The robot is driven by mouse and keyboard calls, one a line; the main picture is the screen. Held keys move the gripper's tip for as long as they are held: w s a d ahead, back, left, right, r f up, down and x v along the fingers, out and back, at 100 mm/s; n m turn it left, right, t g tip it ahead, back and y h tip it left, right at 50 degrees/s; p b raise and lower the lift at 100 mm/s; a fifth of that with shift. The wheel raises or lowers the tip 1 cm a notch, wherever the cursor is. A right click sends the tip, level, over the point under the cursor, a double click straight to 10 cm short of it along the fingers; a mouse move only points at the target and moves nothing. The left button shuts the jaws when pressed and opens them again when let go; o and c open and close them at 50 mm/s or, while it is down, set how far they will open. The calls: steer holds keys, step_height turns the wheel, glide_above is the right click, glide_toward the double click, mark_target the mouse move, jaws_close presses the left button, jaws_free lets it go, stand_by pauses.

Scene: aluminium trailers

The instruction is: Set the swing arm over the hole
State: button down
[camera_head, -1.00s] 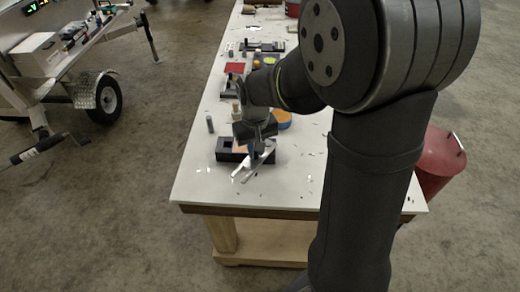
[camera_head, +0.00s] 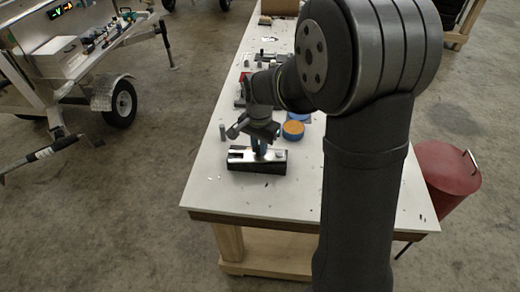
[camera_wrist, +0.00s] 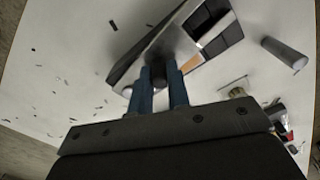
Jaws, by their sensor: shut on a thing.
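The swing arm (camera_head: 246,155), a flat silver piece with a forked left end, is along the top of a black block (camera_head: 257,168) on the table. In the wrist view the silver plate (camera_wrist: 172,50) lies over the block, with dark pockets (camera_wrist: 215,38) showing beside it. My gripper (camera_head: 260,150) is above the middle of the swing arm. In the wrist view its blue fingers (camera_wrist: 160,85) are shut around a dark round knob at the plate. The hole is not clearly visible, and I cannot tell whether the plate touches the block.
A grey cylinder (camera_head: 222,131) stands left of the block; it also shows in the wrist view (camera_wrist: 285,54). An orange-topped round container (camera_head: 293,129) stands behind, to the right. Small dark scraps lie on the table (camera_head: 215,190). The front of the table is mostly clear.

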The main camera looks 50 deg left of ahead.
steer(key=shift+w+a+m, duration=0.3)
steer(key=shift+a+m, duration=0.05)
steer(key=shift+m, duration=0.55)
steer(key=c, duration=1.4)
jaws_free()
steer(key=shift+w, duration=0.1)
steer(key=shift+o, duration=0.2)
steer(key=shift+r, duration=0.15)
step_height(320, 180, up, 17)
step_height(320, 180, down, 17)
steer(key=shift+f, duration=0.15)
